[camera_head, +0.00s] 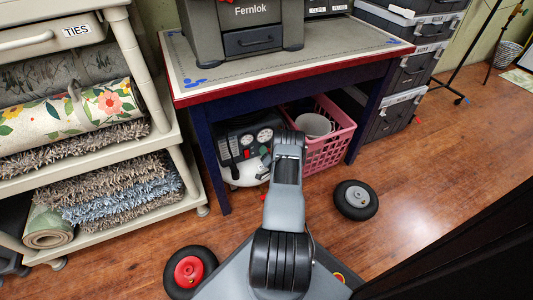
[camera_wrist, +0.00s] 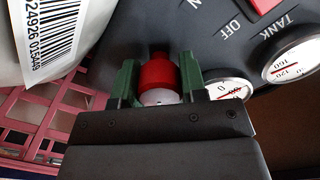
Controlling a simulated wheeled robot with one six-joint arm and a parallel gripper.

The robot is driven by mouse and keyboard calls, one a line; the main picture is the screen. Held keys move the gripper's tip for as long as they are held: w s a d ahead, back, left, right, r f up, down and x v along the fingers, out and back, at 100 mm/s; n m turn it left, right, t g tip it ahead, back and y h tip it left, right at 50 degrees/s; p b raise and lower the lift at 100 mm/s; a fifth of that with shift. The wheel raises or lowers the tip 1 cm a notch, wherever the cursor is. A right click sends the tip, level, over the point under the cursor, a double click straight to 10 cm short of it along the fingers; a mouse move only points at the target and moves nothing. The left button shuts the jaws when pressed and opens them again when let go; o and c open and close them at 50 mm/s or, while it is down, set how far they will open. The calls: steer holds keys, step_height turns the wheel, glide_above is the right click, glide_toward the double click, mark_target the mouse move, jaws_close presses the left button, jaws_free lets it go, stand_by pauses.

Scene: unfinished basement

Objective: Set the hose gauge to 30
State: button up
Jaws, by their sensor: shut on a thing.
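The air compressor (camera_head: 230,142) sits under the blue-legged table, its dark panel carrying two white gauges. In the wrist view the panel (camera_wrist: 210,35) fills the top. My gripper (camera_wrist: 158,72) has its green fingers on either side of a red knob (camera_wrist: 158,70) with a white base, and is shut on it. A white gauge (camera_wrist: 229,89) sits right of the knob, partly hidden by my gripper; a 0 and a red needle show, but its label and exact reading do not. The TANK gauge (camera_wrist: 295,60) is farther right. In the head view my arm hides the gripper tips.
A pink basket (camera_head: 330,150) stands right of the compressor and also shows in the wrist view (camera_wrist: 40,115). The table (camera_head: 290,82) is overhead, and a shelf (camera_head: 165,135) stands left.

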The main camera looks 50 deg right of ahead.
stand_by(0.3)
steer(key=o, duration=0.9)
steer(key=shift+o, duration=0.2)
steer(key=p+v, duration=0.4)
steer(key=v, duration=0.9)
steer(key=shift+s, duration=0.4)
steer(key=shift+a, duration=0.15)
